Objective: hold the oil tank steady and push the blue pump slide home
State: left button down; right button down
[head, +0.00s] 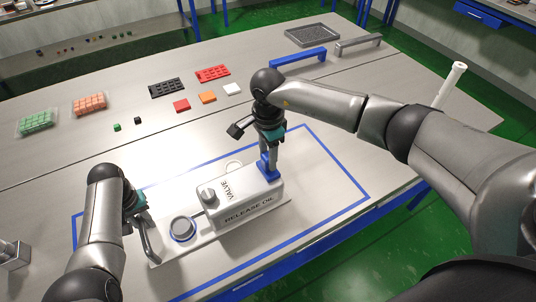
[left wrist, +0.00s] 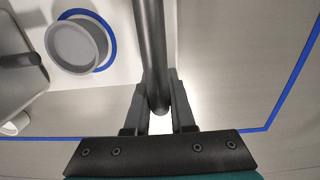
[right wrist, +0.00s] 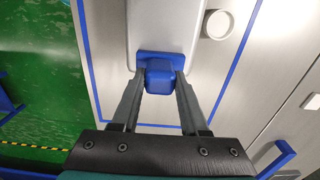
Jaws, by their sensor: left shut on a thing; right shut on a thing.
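The oil tank (head: 236,200) is a white box marked VALVE and RELEASE OIL, standing on a pale base plate inside a blue outline on the table. My left gripper (head: 138,215) is shut on the dark bar handle (left wrist: 151,50) at the plate's left end. The blue pump slide (head: 266,168) is at the tank's right end. My right gripper (head: 269,152) points down at it. In the right wrist view its fingers are closed on the blue slide (right wrist: 160,76). A round grey cup (head: 182,228) with a blue ring sits between handle and tank; it also shows in the left wrist view (left wrist: 77,46).
Red, orange and white squares (head: 207,97), black and red trays (head: 166,88) and boxes of green (head: 36,122) and orange cubes (head: 89,103) lie farther back. A blue handle bar (head: 298,57) is at the back right.

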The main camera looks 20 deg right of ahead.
jog(key=shift+a, duration=0.1)
dwell(0.3)
pick_arm(q)
jog(key=shift+d, duration=0.15)
pick_arm(e)
jog(key=a, duration=0.5)
jog(key=s+a, duration=0.1)
jog(key=a, duration=0.1)
jog(key=shift+a, duration=0.3)
jog(key=shift+c, duration=2.2)
grip_release()
jog(key=shift+d, duration=0.1)
jog(key=shift+o, duration=0.2)
jog(key=shift+d, duration=0.1)
jog(key=shift+r, duration=0.25)
notch_tip(320, 180, up, 12)
jog(key=shift+f, duration=0.2)
pick_arm(q)
jog(key=c, duration=0.7)
grip_release()
